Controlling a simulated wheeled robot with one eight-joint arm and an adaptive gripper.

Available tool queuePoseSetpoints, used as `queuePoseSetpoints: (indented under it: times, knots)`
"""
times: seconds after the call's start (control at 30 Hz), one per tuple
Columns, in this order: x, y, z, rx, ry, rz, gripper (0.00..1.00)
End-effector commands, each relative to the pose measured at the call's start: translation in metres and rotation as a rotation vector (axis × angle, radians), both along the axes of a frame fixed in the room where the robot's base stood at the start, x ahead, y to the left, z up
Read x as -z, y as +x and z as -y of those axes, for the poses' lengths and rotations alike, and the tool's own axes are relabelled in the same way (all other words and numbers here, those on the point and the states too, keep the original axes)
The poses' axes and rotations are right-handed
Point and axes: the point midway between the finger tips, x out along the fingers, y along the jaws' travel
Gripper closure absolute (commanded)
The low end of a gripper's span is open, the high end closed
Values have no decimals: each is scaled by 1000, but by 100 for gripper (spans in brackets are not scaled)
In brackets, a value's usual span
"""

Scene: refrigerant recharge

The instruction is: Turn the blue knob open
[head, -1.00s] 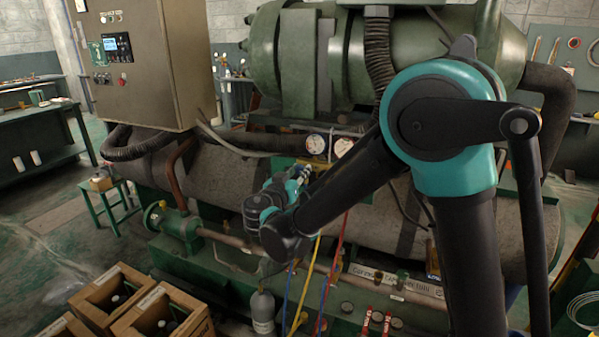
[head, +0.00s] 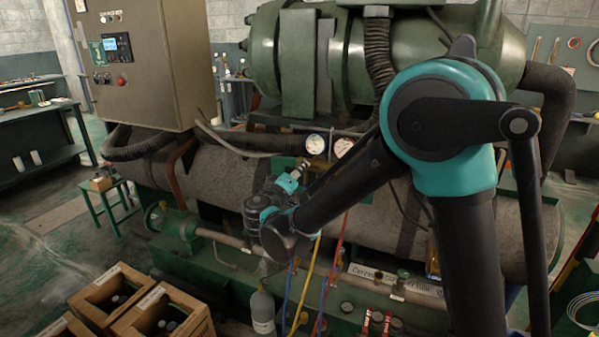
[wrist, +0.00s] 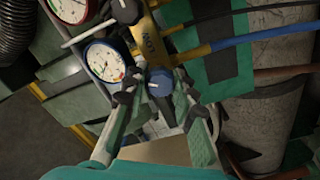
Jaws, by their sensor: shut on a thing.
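The blue knob (wrist: 160,83) sits on the yellow manifold body (wrist: 154,45) in the wrist view. My gripper (wrist: 160,88) has one finger on each side of this knob and is shut on it. In the head view my gripper (head: 302,168) reaches to the manifold just below the two gauges, and the knob cannot be made out there. A white-faced gauge (wrist: 105,62) with a blue rim is left of the knob, and a red-rimmed gauge (wrist: 70,8) is at the top left.
Blue (head: 289,288), yellow (head: 306,280) and red (head: 335,262) hoses hang below the manifold. A grey cylinder (head: 262,312) stands below my wrist. Wooden crates (head: 165,308) are at the lower left. A control cabinet (head: 150,60) stands at the left.

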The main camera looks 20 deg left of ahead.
Motion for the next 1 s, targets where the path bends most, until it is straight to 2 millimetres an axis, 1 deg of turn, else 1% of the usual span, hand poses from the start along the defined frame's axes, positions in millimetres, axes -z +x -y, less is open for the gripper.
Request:
queuePoseSetpoints:
  times: [0.4, 0.6, 0.8, 1.0]
  knots:
    - [0, 0, -1, -1, -390, -31, 100]
    - [0, 0, -1, -1, -555, -44, 100]
    - [1, 0, -1, -2, -681, -53, 100]
    - [1, 0, -1, -3, -760, -60, 100]
